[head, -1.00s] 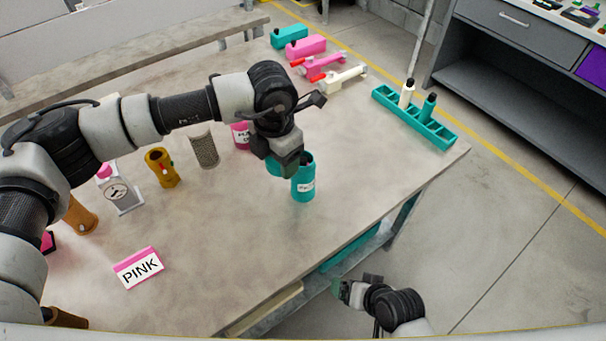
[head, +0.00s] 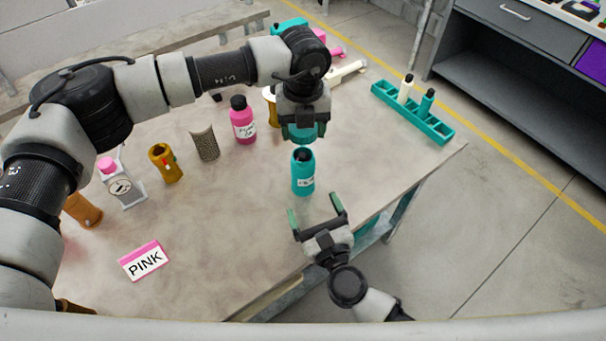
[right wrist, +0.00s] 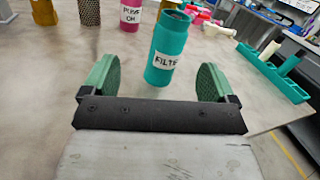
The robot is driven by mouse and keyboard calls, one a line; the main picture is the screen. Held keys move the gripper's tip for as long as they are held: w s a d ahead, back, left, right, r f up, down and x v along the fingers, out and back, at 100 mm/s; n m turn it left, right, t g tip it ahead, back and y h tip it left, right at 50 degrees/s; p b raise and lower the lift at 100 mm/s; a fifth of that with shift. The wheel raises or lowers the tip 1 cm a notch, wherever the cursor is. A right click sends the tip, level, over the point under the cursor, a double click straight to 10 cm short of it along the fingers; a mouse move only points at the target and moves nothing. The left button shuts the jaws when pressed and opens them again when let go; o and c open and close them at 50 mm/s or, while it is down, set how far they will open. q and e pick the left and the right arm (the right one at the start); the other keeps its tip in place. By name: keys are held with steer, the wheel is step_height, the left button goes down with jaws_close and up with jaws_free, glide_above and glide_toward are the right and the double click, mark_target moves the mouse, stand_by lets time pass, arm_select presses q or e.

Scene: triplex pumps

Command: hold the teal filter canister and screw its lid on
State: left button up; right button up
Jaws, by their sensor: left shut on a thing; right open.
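The teal filter canister (head: 303,175) stands upright on the table with its dark open top showing. It also shows in the right wrist view (right wrist: 166,50), where its label is partly readable. My left gripper (head: 302,122) is shut on the teal lid (head: 302,133), just above the canister top in the head view. A narrow gap shows between lid and canister. My right gripper (head: 316,211) is open and empty, in front of the canister. In the right wrist view the canister stands beyond and between the two green fingers (right wrist: 155,82), not visibly touched.
A pink bottle (head: 243,122), a mesh cylinder (head: 205,145) and a mustard part (head: 165,163) stand left of the canister. The table around the canister is clear.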

mark_target(306, 175)
steer(key=shift+w+d+f+m+h, duration=0.1)
steer(key=shift+d+f+m+h, duration=0.15)
steer(key=shift+f+m+h, duration=0.25)
steer(key=shift+w+d+f+m+h, duration=0.1)
steer(key=shift+d+f+m+h, duration=0.15)
steer(key=shift+m, duration=0.45)
steer(key=x, duration=1.2)
steer(key=shift+r, duration=0.2)
steer(key=shift+c, duration=0.3)
steer(key=c, duration=1.3)
arm_select(q)
steer(key=shift+f, duration=2.45)
steer(key=shift+f, duration=0.9)
